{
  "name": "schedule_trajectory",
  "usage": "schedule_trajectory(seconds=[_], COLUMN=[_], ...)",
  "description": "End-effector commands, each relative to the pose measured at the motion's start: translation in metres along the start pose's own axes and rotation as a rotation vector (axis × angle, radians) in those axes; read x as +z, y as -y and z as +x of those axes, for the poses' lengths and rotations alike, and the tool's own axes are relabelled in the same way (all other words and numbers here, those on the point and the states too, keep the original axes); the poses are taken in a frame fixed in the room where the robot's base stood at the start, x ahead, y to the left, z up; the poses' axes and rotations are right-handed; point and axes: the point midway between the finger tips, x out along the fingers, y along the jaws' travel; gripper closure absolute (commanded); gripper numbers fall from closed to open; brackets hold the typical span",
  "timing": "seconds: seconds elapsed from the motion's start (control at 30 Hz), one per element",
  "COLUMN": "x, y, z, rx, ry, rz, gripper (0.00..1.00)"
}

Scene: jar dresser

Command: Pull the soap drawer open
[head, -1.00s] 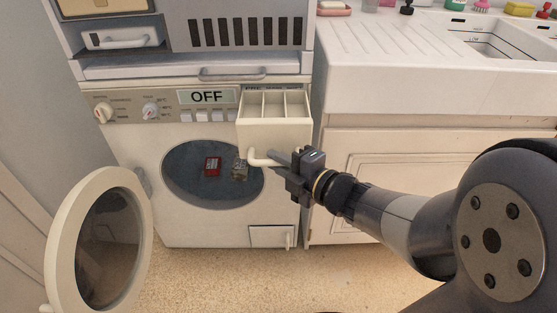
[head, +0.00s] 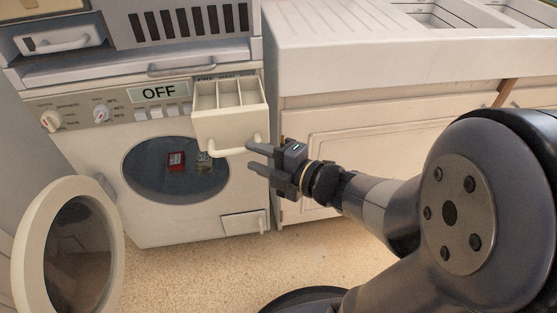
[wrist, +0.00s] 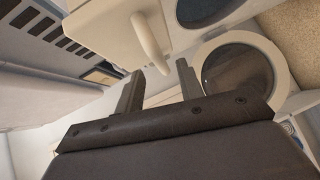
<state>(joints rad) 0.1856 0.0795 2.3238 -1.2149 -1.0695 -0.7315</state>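The soap drawer (head: 229,122) sticks out from the upper right of the white washing machine (head: 160,215), and its compartments show from above. Its curved handle (head: 230,150) is on the drawer front. In the wrist view the handle (wrist: 150,42) lies just beyond and between the fingertips, apart from them. My gripper (head: 251,157) is open and empty, to the right of the handle in the head view. Both fingers also show spread in the wrist view (wrist: 160,78).
The machine's round door (head: 68,250) hangs open at the left. A red box (head: 176,161) and a greyish item (head: 204,160) are in the drum opening. A white sink counter (head: 370,55) stands at the right. The floor in front is clear.

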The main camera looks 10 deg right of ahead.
Motion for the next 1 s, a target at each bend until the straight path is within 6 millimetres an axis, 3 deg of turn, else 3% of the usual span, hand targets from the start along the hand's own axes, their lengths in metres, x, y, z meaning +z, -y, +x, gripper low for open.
schedule_trajectory(seconds=[0.2,0.4,1.0], x=[0.001,0.001,0.0], y=[-0.002,-0.001,0.0], z=[-0.029,-0.047,-0.055], rx=[0.001,0.001,0.0], ry=[0.005,0.003,-0.001], rz=[0.002,0.0,0.0], gripper=[0.64,0.64,0.64])
